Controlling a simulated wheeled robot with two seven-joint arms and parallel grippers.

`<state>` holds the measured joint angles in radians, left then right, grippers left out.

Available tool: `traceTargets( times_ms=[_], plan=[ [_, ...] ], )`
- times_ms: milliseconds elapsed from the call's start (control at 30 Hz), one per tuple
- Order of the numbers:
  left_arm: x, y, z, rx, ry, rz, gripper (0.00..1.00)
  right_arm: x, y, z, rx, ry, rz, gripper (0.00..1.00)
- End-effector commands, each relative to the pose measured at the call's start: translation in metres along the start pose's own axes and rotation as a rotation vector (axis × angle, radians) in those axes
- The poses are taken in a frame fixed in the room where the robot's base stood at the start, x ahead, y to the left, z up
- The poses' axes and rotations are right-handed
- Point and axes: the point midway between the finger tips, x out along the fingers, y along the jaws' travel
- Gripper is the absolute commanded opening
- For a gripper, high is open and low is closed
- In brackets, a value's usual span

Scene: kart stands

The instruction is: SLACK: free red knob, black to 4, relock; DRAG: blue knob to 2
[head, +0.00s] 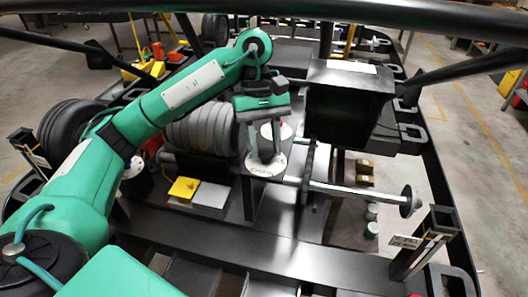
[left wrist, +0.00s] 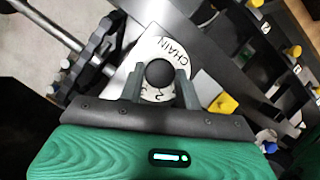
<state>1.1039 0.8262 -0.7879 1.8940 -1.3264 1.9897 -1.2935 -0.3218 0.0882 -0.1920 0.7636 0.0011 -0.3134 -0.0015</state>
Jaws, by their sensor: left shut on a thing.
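A white round dial marked CHAIN (head: 266,168) sits on the dark frame in the head view, and it also shows in the left wrist view (left wrist: 148,50). My left gripper (head: 264,156) points down over this dial. In the left wrist view its fingers (left wrist: 160,85) stand on either side of a round black knob (left wrist: 159,73) at the dial's middle and are shut on it. A figure 2 shows by the knob; the rest of the scale is partly covered. Another pale disc (head: 268,131) with a small red bit shows behind the fingers.
A yellow block (head: 183,187) and a pale plate (head: 211,196) lie left of the dial. A black box (head: 345,105) and a metal axle (head: 360,193) are to the right. The front floor plate is clear.

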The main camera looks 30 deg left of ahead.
Motion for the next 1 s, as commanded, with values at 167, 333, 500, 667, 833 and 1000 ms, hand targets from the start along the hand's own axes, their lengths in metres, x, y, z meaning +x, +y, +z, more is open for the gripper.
traceTargets(
  times_ms=[167, 333, 500, 667, 833, 1000],
  plan=[
    [-0.003, 0.002, 0.0, 0.151, 0.005, -0.062, 0.11, 0.001, -0.001, -0.005, 0.001, 0.003, -0.001, 0.36],
    [-0.004, 0.003, 0.001, 0.299, 0.005, -0.124, 0.11, -0.002, -0.002, -0.002, 0.002, 0.0, -0.001, 0.36],
    [-0.004, 0.004, 0.001, 0.448, 0.005, -0.186, 0.11, -0.005, -0.002, 0.004, 0.001, -0.004, -0.002, 0.36],
    [-0.004, 0.006, 0.002, 0.586, 0.004, -0.243, 0.11, -0.009, -0.002, 0.011, 0.001, -0.01, -0.002, 0.36],
    [-0.004, 0.007, 0.003, 0.716, 0.005, -0.297, 0.11, -0.011, -0.002, 0.019, 0.0, -0.012, -0.003, 0.36],
    [-0.003, 0.007, 0.003, 0.821, 0.005, -0.34, 0.11, -0.013, -0.004, 0.023, -0.001, -0.017, -0.004, 0.36]
  ],
)
